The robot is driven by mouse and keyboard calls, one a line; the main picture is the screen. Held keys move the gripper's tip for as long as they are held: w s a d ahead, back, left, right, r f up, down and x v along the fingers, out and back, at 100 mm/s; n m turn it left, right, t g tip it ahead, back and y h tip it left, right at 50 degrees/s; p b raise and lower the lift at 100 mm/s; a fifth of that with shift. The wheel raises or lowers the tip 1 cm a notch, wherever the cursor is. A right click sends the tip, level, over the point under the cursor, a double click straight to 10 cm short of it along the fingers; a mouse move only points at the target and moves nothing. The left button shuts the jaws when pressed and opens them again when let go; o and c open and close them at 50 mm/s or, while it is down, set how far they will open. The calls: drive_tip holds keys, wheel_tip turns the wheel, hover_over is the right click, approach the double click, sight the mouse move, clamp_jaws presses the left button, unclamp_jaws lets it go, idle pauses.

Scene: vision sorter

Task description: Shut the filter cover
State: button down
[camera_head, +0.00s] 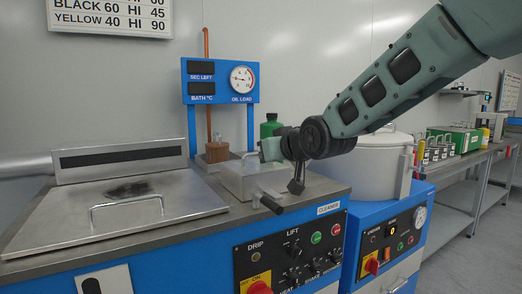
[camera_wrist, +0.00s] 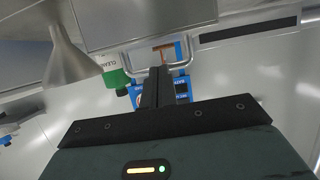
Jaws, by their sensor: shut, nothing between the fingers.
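What looks like the filter cover, a bare metal lid (camera_head: 238,168) with a thin bar handle, sits on the worktop of the blue cleaner in the middle of the head view. In the wrist view, a metal panel (camera_wrist: 150,20) with a bar handle (camera_wrist: 190,58) fills the top. My gripper fingers (camera_wrist: 160,75) are together and empty, close to the handle; contact is unclear.
A larger flat lid (camera_head: 150,215) with its own handle lies at the left.

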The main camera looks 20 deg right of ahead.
drive_tip(key=v, duration=1)
drive_tip(key=s+d+f+m+g+h, duration=0.1)
drive_tip(key=s+d+f+g, duration=0.2)
drive_tip(key=s+f+g, duration=0.65)
drive_tip(key=s+d+f+m+g+h, duration=0.15)
drive_tip(key=s+d+f, duration=0.35)
drive_tip(key=f, duration=0.9)
drive_tip(key=s+a+r+n+g, duration=0.1)
drive_tip(key=s+a+n, duration=0.4)
drive_tip(key=a, duration=0.4)
drive_tip(key=s+a+r+n+g, duration=0.1)
drive_tip(key=s+a+n+g, duration=0.15)
drive_tip(key=s+a, duration=0.6)
wheel_tip(320, 180, up, 17)
drive_tip(key=p, duration=1.7)
drive_tip(key=shift+a+t+p, duration=0.25)
drive_tip(key=shift+t+p, duration=0.1)
drive_tip(key=shift+f+y, duration=0.1)
drive_tip(key=shift+y, duration=0.15)
